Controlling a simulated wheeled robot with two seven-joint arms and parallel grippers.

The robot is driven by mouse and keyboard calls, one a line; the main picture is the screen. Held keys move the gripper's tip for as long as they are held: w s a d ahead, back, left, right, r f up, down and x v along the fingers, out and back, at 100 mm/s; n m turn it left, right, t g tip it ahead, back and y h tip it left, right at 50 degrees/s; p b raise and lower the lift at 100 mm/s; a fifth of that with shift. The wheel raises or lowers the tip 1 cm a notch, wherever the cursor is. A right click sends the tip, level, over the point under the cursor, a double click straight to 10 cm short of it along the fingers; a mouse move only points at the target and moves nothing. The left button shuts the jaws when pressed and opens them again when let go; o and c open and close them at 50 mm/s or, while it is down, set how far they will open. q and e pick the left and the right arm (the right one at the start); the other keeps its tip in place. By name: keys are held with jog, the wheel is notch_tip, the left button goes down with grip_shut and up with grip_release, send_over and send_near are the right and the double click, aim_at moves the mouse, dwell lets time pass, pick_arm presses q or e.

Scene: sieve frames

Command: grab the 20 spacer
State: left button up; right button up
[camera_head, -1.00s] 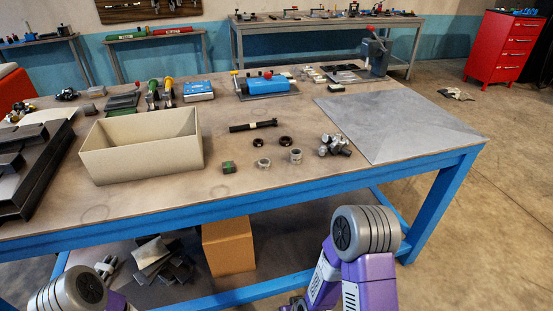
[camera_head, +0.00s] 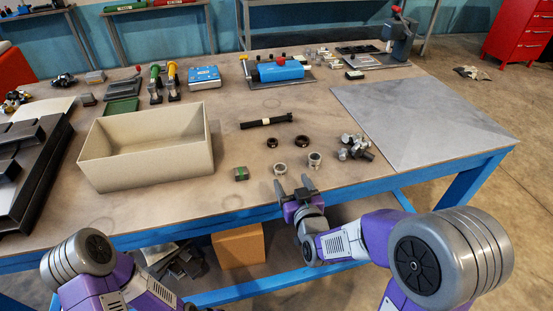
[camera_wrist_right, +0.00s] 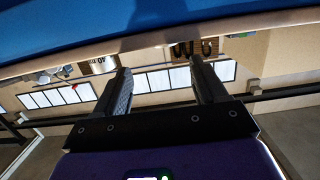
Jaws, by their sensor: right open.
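Several small rings lie on the workbench (camera_head: 240,200): a short silver ring (camera_head: 280,168), a taller silver ring (camera_head: 315,159), a dark ring (camera_head: 272,143) and another dark ring (camera_head: 301,141).
A beige open box (camera_head: 150,165) stands to the left, with a small green block (camera_head: 241,173) beside it. Metal fittings (camera_head: 355,147) are piled to the right. A grey sheet (camera_head: 420,120) covers the right end.

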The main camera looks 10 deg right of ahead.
aim_at(282, 172)
jog(key=shift+w+f, duration=0.1)
jog(key=shift+w, duration=0.7)
jog(key=shift+w+a+p, duration=0.1)
jog(key=shift+w+p, duration=0.15)
jog(key=shift+p, duration=0.15)
jog(key=w, duration=0.1)
jog(key=w+f+b, duration=0.1)
jog(key=w, duration=0.1)
jog(key=w+a, duration=0.1)
jog(key=shift+w+f+b, duration=0.35)
jog(key=shift+w+b, duration=0.05)
jog(key=shift+w, duration=0.2)
jog(key=shift+c, duration=0.5)
